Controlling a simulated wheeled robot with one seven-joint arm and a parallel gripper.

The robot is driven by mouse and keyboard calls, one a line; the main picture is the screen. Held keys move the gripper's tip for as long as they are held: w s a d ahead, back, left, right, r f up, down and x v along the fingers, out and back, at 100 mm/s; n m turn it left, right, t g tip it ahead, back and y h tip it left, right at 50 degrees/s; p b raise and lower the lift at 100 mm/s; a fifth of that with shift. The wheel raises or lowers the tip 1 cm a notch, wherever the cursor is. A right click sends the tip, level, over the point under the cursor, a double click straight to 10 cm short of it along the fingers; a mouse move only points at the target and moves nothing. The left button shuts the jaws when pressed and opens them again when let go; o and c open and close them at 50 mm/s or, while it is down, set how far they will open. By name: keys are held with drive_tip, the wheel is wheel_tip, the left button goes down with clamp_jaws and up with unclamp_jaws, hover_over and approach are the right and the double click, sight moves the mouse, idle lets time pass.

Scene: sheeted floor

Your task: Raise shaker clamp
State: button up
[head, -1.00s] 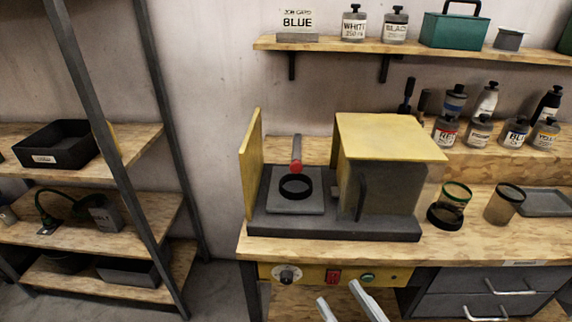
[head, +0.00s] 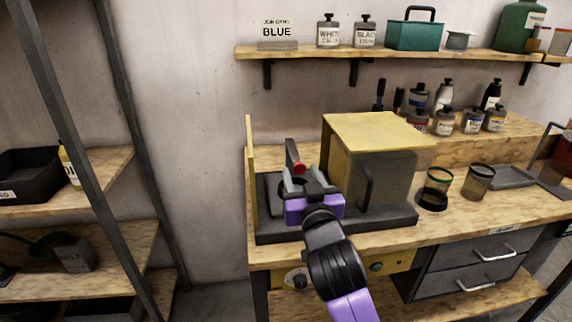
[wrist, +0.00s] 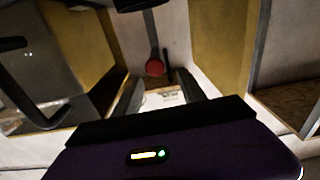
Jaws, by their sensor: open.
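The shaker clamp is a grey lever (head: 291,151) with a red knob (head: 299,168) at its lower end, on the shaker's dark base (head: 274,236). In the wrist view the red knob (wrist: 155,67) hangs below the lever (wrist: 150,30), centred between and just beyond my fingertips. My gripper (head: 302,182) is open and empty, over the front of the shaker and close to the knob. It also shows in the wrist view (wrist: 160,82). I cannot tell whether a finger touches the knob. My gripper mostly hides the clamp ring and plate in the head view.
A yellow-topped grey box with a handle (head: 367,188) stands right beside my gripper. An upright yellow panel (head: 250,170) bounds the left. Two cups (head: 437,185) (head: 478,181) stand farther right on the bench. Bottles (head: 444,122) stand behind. A shelf (head: 300,52) runs above.

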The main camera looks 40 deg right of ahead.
sight(297, 160)
drive_tip(key=shift+s+d+f, duration=0.1)
drive_tip(key=shift+d+f, duration=0.3)
drive_tip(key=p+x, duration=0.1)
drive_tip(key=x, duration=0.6)
drive_tip(key=shift+w+d+f, duration=0.1)
drive_tip(key=shift+w+d, duration=0.05)
drive_tip(key=shift+w, duration=0.1)
drive_tip(key=shift+c, duration=0.5)
clamp_jaws()
idle(0.5)
